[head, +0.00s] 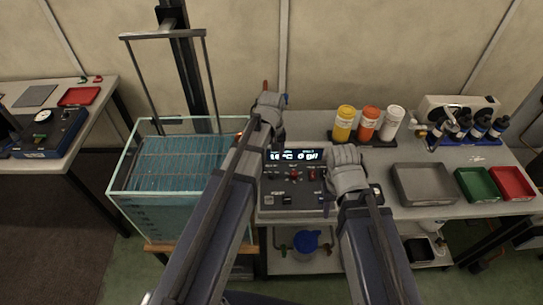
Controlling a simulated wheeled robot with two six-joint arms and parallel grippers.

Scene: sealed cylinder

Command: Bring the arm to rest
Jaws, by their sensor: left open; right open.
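My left arm reaches up the middle of the head view, and my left gripper (268,102) is over the back of the bench, right of the glass tank. My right gripper (345,158) is over the right side of the grey control panel (290,198). Both grippers look small and partly hidden by their own wrists, and I see nothing held in either. The panel has a lit display (293,156) and several knobs. The glass water tank (180,165) stands left of my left arm, with an upright metal frame over it.
Yellow, orange and white bottles (369,124) stand behind my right gripper. Grey (423,184), green (477,184) and red (512,183) trays lie to the right. Dark bottles (465,124) stand at the back right. A side table (75,130) is at the far left.

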